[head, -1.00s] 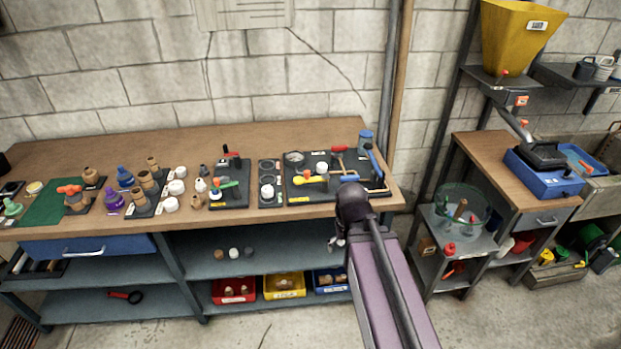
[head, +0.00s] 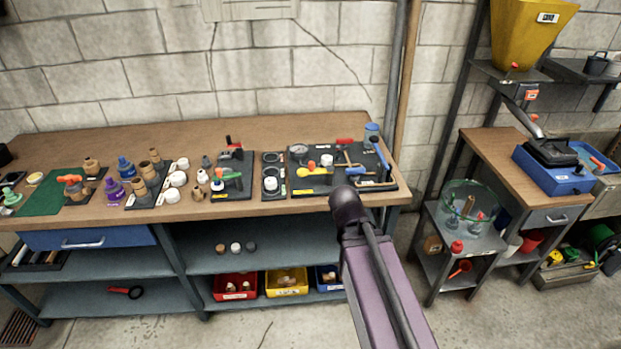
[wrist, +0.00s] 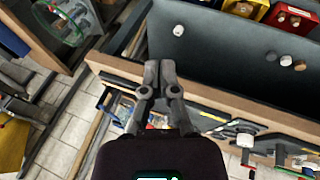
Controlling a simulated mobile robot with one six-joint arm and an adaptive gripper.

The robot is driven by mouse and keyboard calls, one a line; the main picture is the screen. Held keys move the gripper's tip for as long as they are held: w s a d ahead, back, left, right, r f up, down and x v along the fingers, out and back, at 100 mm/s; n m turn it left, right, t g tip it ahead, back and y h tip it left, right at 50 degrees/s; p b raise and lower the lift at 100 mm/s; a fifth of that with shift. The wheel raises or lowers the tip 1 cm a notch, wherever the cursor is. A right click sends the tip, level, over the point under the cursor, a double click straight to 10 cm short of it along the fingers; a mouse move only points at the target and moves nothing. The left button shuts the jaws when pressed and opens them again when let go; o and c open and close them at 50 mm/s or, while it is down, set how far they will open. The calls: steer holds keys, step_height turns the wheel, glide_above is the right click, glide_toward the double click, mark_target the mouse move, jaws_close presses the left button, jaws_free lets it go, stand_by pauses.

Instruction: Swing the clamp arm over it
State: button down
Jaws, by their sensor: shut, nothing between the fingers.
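A dark board (head: 217,190) on the bench carries a red-topped black fixture (head: 232,145) and a green-handled part (head: 232,176). Beside it, a narrow dark plate (head: 272,163) bears a white cap (head: 270,183). A larger dark tool board (head: 355,180) has a red handle (head: 345,141) and a blue handle (head: 380,155). I cannot tell which part is the clamp arm. In the wrist view, my gripper (wrist: 160,68) is shut and empty. Its tips overlap the bench's front edge. In the head view my arm hides the gripper.
A blue canister (head: 371,132) stands at the bench's back right. Wooden and white fittings crowd the left. Colored bins (head: 286,283) sit on the lower shelf. A glass bowl (head: 470,205) stands on a side stand. Floor shows between the bench and stand.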

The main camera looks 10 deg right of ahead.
mark_target(312, 167)
steer(key=w+a+r+n+t+y+b, duration=0.1)
steer(key=w+a+n+t+b, duration=1.1)
steer(key=n+t+b, duration=0.1)
steer(key=shift+a+r+n+t, duration=0.2)
steer(key=shift+r+n+t, duration=0.25)
steer(key=shift+n, duration=0.45)
steer(key=shift+f, duration=0.1)
steer(key=shift+w+d+f+b, duration=0.15)
steer(key=shift+w+d, duration=0.2)
steer(key=shift+w, duration=1.95)
steer(key=shift+w+d+r+b, duration=0.15)
steer(key=shift+w+d, duration=0.25)
steer(key=shift+w, duration=1.9)
steer(key=shift+w+d+f+b, duration=0.15)
steer(key=shift+w+d, duration=0.2)
steer(key=shift+w, duration=1.95)
steer(key=shift+w+d+h, duration=0.1)
steer(key=shift+d+h, duration=0.1)
steer(key=shift+h, duration=0.1)
